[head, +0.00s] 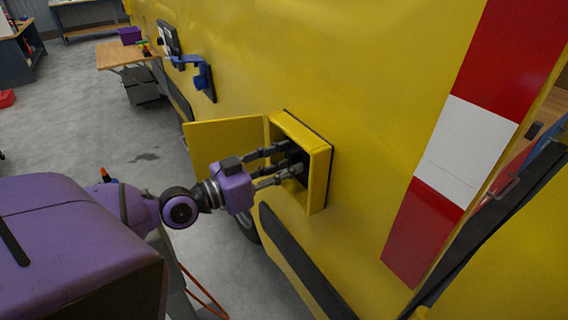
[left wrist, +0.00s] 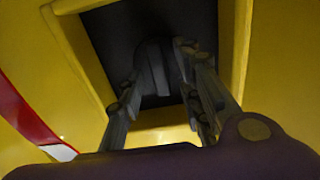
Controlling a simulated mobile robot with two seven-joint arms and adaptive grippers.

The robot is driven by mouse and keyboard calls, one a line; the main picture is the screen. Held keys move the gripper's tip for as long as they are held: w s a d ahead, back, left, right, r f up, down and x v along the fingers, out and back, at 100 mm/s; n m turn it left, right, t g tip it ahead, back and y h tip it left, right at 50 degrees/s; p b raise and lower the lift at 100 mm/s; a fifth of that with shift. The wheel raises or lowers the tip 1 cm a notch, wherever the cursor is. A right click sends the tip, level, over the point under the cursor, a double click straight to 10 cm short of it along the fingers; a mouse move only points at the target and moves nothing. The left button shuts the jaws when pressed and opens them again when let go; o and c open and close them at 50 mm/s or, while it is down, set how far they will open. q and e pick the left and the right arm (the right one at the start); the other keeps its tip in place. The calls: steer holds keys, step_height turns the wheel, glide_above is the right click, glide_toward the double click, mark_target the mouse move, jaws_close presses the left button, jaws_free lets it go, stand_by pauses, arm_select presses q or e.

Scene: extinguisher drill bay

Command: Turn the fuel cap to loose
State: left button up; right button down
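The dark fuel cap (left wrist: 152,68) sits in the dark recess of the yellow filler box on the vehicle's side, seen in the left wrist view. My left gripper (head: 299,160) reaches into this box with its fingers apart. In the left wrist view its fingertips (left wrist: 157,65) lie on either side of the cap, very close to it. The dark shapes merge, so I cannot tell whether they press on it. The cap's turn position is not readable. The yellow filler door (head: 222,143) stands open to the left. My right gripper is not in view.
The box rim (head: 318,178) closely surrounds the left fingers. The yellow vehicle side (head: 375,90) runs along the right. A wooden table (head: 122,54) and a blue bracket (head: 203,77) are farther back. The grey floor (head: 75,110) at left is mostly clear.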

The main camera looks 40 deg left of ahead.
arm_select(q)
jaws_close()
